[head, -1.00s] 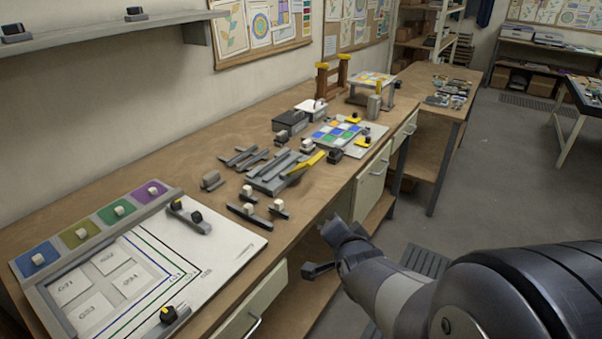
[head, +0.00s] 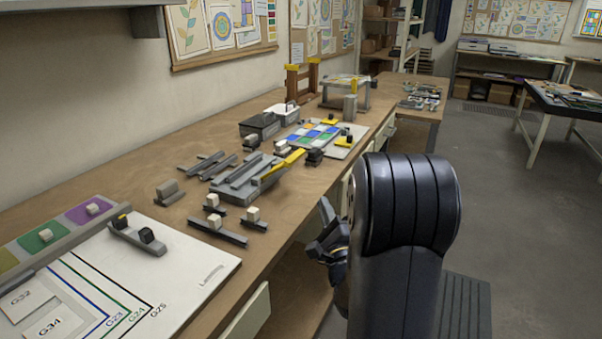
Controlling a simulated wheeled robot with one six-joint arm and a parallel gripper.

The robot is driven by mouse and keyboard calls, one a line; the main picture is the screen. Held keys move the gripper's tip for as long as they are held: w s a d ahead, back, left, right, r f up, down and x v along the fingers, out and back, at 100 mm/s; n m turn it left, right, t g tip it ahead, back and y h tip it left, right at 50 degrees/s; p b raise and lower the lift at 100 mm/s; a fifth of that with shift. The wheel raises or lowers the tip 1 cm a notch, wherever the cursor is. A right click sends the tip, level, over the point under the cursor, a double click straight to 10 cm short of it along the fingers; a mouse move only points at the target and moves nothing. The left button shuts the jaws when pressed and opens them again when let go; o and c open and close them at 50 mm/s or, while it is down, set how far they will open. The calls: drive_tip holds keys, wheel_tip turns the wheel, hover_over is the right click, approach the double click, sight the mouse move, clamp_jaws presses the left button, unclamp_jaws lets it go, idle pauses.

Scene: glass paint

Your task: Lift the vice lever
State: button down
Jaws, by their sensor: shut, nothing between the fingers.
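A yellow lever (head: 284,164) slants up to the right at the right side of a grey metal fixture (head: 246,174) on the workbench; this looks like the vice and its lever. The lever is small in view, and its lower end merges with the fixture. My gripper (head: 318,248) is shut and empty. It is in front of the bench's front edge, below and to the right of the lever in the picture, apart from it. My dark arm hides part of the gripper and the bench front.
Grey bars with white knobs (head: 217,231) lie in front of the fixture. A black block (head: 315,156) sits right of the lever. A board with coloured squares (head: 350,136) and dark boxes (head: 260,125) stand behind. A white pattern board (head: 190,262) fills the near bench.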

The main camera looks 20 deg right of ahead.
drive_tip(key=p+x, duration=0.1)
drive_tip(key=x, duration=0.7)
drive_tip(key=shift+w+r, duration=0.25)
drive_tip(key=shift+w, duration=0.05)
drive_tip(key=shift+w+a+r+p, duration=0.5)
drive_tip(key=shift+w+a+r, duration=0.15)
drive_tip(key=shift+w+a, duration=0.15)
drive_tip(key=shift+w+a+r, duration=0.25)
drive_tip(key=shift+w, duration=0.25)
drive_tip(key=r+n+p, duration=0.1)
drive_tip(key=w+a+r+n+g+y+p, duration=0.1)
drive_tip(key=w+r+n+g+p, duration=0.1)
drive_tip(key=r, duration=0.1)
drive_tip(key=shift+a+n+y+p, duration=0.25)
drive_tip(key=shift+n+y+p, duration=0.05)
drive_tip(key=shift+y, duration=0.1)
drive_tip(key=shift+f, duration=0.1)
